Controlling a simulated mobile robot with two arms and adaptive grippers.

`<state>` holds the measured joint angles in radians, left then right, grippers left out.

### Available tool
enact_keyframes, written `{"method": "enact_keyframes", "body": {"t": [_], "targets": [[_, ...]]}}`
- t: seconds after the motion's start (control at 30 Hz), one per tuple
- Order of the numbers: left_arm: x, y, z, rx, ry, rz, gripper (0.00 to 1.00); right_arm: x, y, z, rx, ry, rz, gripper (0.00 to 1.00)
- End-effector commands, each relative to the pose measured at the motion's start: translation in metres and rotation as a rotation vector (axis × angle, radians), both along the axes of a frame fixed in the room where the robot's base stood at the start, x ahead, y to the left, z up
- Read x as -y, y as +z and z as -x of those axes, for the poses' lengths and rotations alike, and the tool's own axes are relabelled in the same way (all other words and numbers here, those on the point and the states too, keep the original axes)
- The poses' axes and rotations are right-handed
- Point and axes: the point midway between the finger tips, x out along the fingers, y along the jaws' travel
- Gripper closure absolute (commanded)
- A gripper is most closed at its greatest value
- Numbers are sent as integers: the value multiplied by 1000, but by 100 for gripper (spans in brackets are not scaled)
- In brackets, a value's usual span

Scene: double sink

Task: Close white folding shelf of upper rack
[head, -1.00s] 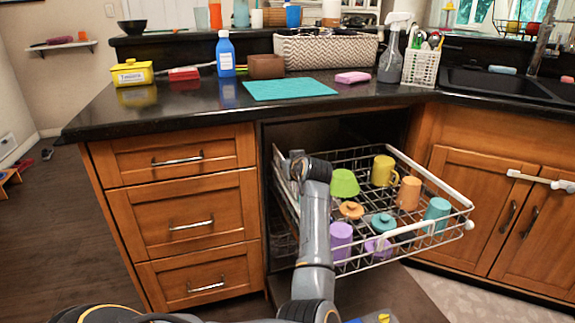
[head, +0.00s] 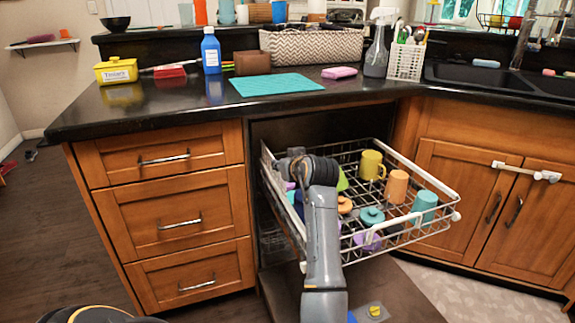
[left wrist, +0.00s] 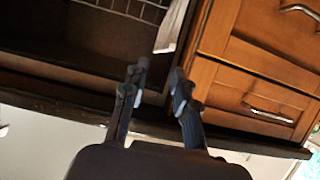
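The upper rack (head: 408,233) is pulled out of the cabinet, with cups and lids in it. A white piece, which looks like the folding shelf (left wrist: 172,25), shows at the rack's edge in the left wrist view. A pale strip also runs along the rack's left side in the head view. Its exact tilt is unclear, partly hidden by my arm. My left gripper (left wrist: 158,80) is open and empty, its fingertips a short way from the white piece. In the head view my left arm covers the rack's left part and the fingers are hidden. My right gripper is not in view.
Wooden drawers (head: 170,222) stand left of the rack, cabinet doors (head: 470,190) right. The yellow mug (head: 371,166), orange cup (head: 396,187) and teal cup (head: 424,205) stand in the rack. The dark counter edge (head: 150,122) runs above. An open panel (head: 400,295) lies below.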

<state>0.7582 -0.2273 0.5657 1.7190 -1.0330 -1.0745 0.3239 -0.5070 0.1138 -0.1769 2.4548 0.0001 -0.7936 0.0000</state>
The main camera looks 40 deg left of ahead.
Motion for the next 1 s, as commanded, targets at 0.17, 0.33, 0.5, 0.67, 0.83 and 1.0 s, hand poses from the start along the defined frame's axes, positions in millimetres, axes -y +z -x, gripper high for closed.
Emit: {"method": "enact_keyframes", "body": {"t": [0.17,0.33,0.5,0.67,0.83,1.0], "targets": [[21,9,11,-1,0,0,72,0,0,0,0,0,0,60],[27,12,15,0,0,1,72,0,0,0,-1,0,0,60],[27,12,15,-2,1,0,72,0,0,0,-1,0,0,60],[27,12,15,-2,1,0,72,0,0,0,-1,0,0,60],[27,12,15,-2,1,0,72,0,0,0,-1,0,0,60],[27,12,15,-2,1,0,72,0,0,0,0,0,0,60]]}}
